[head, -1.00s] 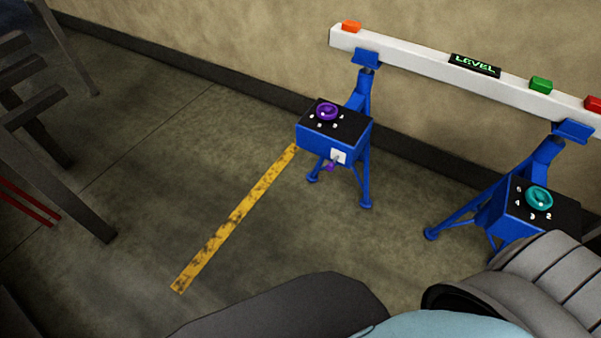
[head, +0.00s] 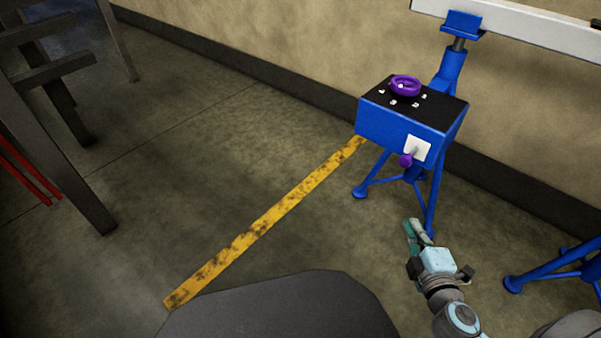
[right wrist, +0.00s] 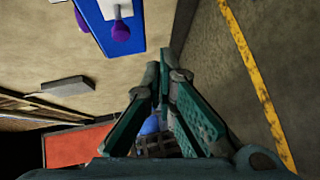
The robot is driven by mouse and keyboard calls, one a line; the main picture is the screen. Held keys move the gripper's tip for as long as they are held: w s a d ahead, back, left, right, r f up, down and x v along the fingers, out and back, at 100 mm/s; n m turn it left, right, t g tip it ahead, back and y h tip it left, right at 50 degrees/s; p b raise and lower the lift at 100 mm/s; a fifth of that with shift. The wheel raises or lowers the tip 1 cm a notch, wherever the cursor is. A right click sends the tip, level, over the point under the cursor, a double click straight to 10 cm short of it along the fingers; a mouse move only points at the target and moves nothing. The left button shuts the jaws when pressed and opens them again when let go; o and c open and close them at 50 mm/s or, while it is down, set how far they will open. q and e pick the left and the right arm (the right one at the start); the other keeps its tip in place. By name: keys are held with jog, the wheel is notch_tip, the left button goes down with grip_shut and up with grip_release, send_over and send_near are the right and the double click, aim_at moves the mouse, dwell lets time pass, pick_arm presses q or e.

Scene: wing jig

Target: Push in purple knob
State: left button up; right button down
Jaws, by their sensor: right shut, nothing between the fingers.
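The purple knob (head: 406,160) sticks out from a white plate (head: 418,148) on the front of a blue box (head: 400,132) on a stand. A purple dial (head: 405,86) sits on the box's black top. In the right wrist view the purple knob (right wrist: 120,30) is at the top, left of the fingers. My right gripper (head: 412,226) is below and in front of the knob, apart from it. In the right wrist view its green fingers (right wrist: 160,68) come together at the tips, with nothing between them. My left gripper is not in view.
The blue stand legs (head: 430,200) stand on the floor close behind my right gripper. A second blue stand (head: 555,268) is at the right. A white beam (head: 520,25) runs along the wall. The floor around the yellow stripe (head: 265,222) is clear.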

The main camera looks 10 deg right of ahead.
notch_tip(320, 180, up, 3)
jog(key=w+a+n+t+b, duration=0.2)
jog(key=a+t+b, duration=0.1)
jog(key=p, duration=0.4)
send_near(406, 161)
jog(key=w+a, duration=0.4)
jog(key=w, duration=0.1)
pick_arm(q)
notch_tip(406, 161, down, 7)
jog(key=b, duration=0.1)
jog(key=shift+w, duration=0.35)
pick_arm(e)
jog(key=w+d, duration=0.2)
jog(key=d, duration=0.1)
jog(key=shift+w+y, duration=0.2)
jog(key=shift+y, duration=0.1)
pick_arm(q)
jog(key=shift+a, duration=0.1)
pick_arm(e)
jog(key=shift+d, duration=0.1)
jog(key=w+d, duration=0.1)
jog(key=w+d+b, duration=0.1)
jog(key=shift+d, duration=0.5)
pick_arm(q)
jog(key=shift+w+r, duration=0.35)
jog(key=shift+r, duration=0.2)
pick_arm(e)
jog(key=shift+r, duration=0.2)
